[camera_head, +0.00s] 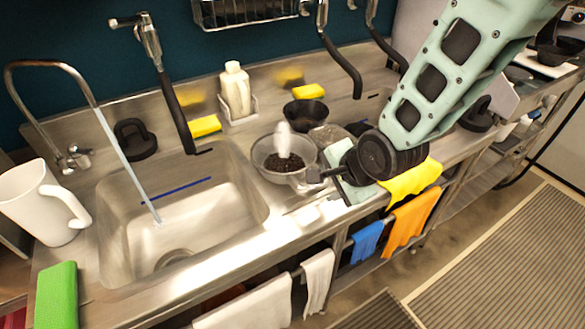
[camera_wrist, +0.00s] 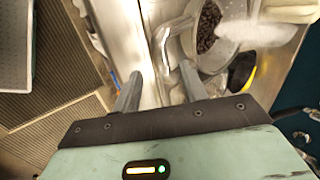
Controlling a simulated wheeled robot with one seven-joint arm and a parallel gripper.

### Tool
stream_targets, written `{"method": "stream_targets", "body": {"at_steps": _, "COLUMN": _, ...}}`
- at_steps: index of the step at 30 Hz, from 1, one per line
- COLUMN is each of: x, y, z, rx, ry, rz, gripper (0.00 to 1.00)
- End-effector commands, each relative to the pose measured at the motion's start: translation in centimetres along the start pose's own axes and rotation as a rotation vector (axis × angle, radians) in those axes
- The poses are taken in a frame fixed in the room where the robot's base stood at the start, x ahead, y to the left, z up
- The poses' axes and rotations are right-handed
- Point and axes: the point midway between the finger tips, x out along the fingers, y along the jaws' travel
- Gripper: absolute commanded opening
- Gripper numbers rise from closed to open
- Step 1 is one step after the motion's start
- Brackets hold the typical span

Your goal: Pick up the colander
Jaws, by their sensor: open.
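The colander (camera_head: 262,152) is a grey metal bowl on the counter just right of the sink, with dark beans inside. A whitish blurred shape covers part of the beans. In the wrist view the colander (camera_wrist: 221,56) is at the upper right, with its pale handle reaching toward the left. My gripper (camera_wrist: 160,86) is open and empty, its two fingers apart below the handle in that picture. In the head view my gripper (camera_head: 316,177) is at the right of the colander, near its rim; whether it touches cannot be told.
The sink (camera_head: 232,215) has water running from a tap. A dark bowl (camera_head: 306,113) and a white bottle (camera_head: 235,90) stand behind the colander. A yellow cloth (camera_head: 411,181) hangs over the counter edge. A white pitcher (camera_head: 38,207) stands at the far left.

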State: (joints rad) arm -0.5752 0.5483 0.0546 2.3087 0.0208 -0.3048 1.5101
Motion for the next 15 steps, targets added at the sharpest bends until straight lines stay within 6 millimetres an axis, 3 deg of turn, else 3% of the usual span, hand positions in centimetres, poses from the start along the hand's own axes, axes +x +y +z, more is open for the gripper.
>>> {"method": "stream_targets", "body": {"at_steps": 5, "x": 1.0, "y": -0.1, "z": 0.1, "rx": -0.002, "ry": 0.0, "rz": 0.002, "gripper": 0.43}}
{"method": "stream_targets", "body": {"at_steps": 15, "x": 4.8, "y": -0.3, "z": 0.2, "rx": -0.001, "ry": 0.0, "rz": 0.0, "gripper": 0.43}}
